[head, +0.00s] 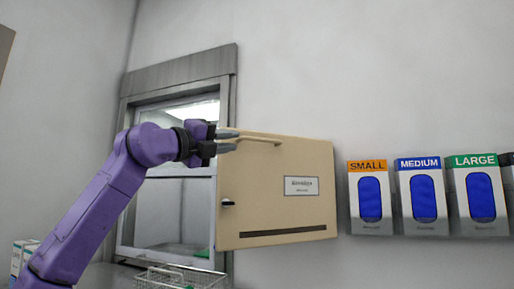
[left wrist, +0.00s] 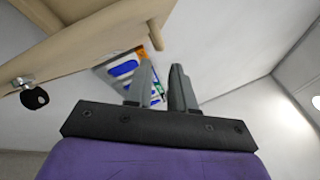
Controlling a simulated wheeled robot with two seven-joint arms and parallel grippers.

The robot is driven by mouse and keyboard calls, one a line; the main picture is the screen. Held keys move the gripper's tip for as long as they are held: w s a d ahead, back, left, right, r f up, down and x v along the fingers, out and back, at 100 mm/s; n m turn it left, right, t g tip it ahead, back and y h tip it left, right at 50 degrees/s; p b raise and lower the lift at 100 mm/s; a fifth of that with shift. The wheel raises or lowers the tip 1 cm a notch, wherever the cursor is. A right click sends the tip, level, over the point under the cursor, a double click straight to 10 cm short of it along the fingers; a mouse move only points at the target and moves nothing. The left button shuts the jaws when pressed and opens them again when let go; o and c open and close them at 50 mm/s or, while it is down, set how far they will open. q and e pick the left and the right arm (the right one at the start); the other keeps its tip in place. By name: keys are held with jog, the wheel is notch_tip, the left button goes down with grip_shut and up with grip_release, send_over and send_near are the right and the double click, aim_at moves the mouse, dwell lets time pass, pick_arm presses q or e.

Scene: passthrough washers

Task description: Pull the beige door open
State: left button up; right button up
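The beige door (head: 262,214) is the front of a box on the wall, with a label, a dark slot and a small lock. My right gripper is not in view.
A lock with a dark key (left wrist: 34,98) sticks out from the door. A metal-framed window (head: 125,170) is behind my left arm. A wire basket (head: 180,278) stands below. Blue-fronted boxes marked SMALL (head: 370,197), MEDIUM (head: 423,197) and LARGE (head: 480,195) hang to the right.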

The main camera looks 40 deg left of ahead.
aim_at(256, 140)
pick_arm(q)
jog(key=p+x, duration=0.5)
jog(key=x, duration=0.5)
jog(key=shift+w+d+p, duration=0.1)
jog(key=shift+d+p, duration=0.1)
jog(key=shift+p, duration=0.1)
jog(key=shift+w+d+f, duration=0.1)
jog(key=shift+w+f, duration=0.05)
jog(key=shift+w, duration=0.15)
jog(key=shift+c, duration=0.3)
grip_shut()
